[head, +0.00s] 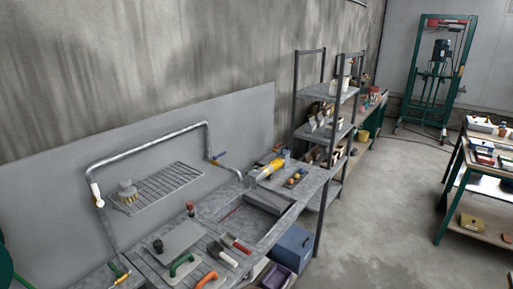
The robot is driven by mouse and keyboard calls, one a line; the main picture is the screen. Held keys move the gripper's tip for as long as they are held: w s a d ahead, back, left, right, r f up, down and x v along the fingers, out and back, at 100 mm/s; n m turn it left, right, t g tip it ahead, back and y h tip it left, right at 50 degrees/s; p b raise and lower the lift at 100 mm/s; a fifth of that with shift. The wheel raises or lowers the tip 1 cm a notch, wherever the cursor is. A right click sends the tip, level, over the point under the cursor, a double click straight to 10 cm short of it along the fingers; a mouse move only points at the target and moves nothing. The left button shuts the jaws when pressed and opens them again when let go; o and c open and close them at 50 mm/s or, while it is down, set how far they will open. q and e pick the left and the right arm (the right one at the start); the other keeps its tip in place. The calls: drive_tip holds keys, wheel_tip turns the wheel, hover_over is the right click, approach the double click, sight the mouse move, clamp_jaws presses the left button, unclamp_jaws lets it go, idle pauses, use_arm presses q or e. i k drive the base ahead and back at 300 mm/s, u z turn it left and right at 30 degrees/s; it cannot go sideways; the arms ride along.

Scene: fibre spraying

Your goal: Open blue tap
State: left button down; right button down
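A small blue tap handle (218,156) shows on the right upright of the grey metal pipe frame (150,139), against the wall panel above the workbench. It is small in the picture, and I cannot tell how far it is turned. Neither of my grippers is in view.
Several hand tools, including a green-handled trowel (182,264), lie on the workbench around a sink (252,222). A metal shelf (325,93) stands beyond it. The floor (385,205) right of the bench is clear.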

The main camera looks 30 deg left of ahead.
sight(220, 155)
drive_tip(key=i, duration=2.15)
drive_tip(key=u, duration=0.3)
